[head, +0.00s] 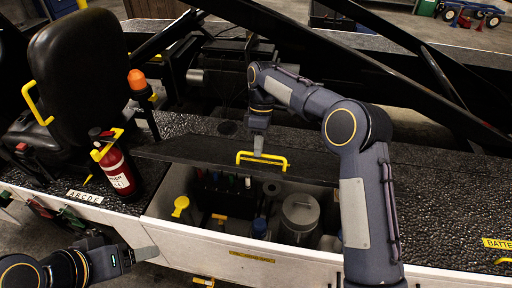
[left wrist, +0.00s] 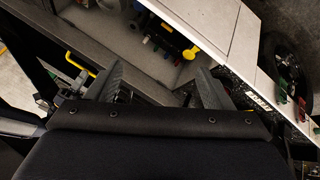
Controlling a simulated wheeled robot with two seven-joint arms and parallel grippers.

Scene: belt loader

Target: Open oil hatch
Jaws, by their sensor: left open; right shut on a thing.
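The oil hatch lid (head: 200,152) is a dark textured panel, tilted up over an open compartment with light walls (head: 165,205). A yellow handle (head: 245,155) sits on the lid. My right gripper (head: 259,152) is shut on this handle, and its arm reaches in from the right foreground. My left gripper (head: 145,254) is low at the left, apart from the lid, in front of the white side panel. Its two fingers stand apart and empty in the left wrist view (left wrist: 165,85). The right fingertips are small and partly hidden at the handle.
A red extinguisher (head: 118,172) and a black seat (head: 80,90) stand at the left. Dark diagonal beams (head: 400,65) cross behind my right arm.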

